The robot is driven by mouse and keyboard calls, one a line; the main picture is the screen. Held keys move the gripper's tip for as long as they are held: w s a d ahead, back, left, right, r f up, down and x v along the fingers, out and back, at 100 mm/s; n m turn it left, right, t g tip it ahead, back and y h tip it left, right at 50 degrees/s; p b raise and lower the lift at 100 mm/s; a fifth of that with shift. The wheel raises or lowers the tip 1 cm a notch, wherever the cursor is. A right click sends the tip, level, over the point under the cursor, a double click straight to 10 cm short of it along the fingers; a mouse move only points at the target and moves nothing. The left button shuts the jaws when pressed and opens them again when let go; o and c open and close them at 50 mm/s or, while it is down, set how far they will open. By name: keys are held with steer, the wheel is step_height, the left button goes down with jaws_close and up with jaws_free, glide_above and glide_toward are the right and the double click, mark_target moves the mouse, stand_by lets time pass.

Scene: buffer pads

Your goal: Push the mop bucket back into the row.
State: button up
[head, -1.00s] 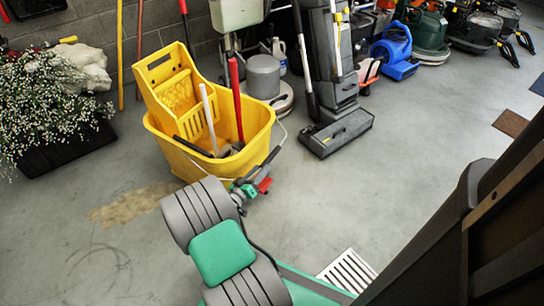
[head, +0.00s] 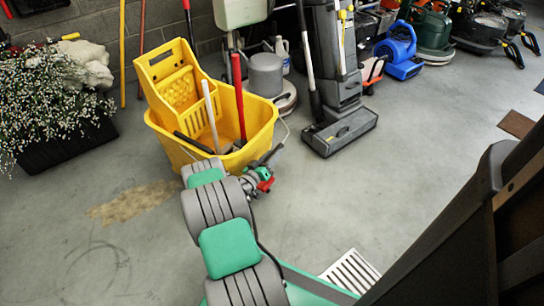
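The yellow mop bucket (head: 228,158) stands upright on the concrete floor left of centre, in front of the row of cleaning machines. Its yellow wringer (head: 165,75) rises at the back left. A white handle and a red handle stick up out of it. My gripper (head: 266,180) is low at the bucket's near right side, close to its wall. I cannot tell whether they touch. My arm hides the bucket's lower front, and the fingers are too small to read as open or shut.
A grey floor machine (head: 340,130) stands right of the bucket, and a round grey machine (head: 268,78) stands behind it. A blue blower (head: 398,50) is farther right. A black planter (head: 65,145) with white flowers is at left. A floor grate (head: 350,270) lies at front; the right-centre floor is clear.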

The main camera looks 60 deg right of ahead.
jaws_close()
stand_by(1.2)
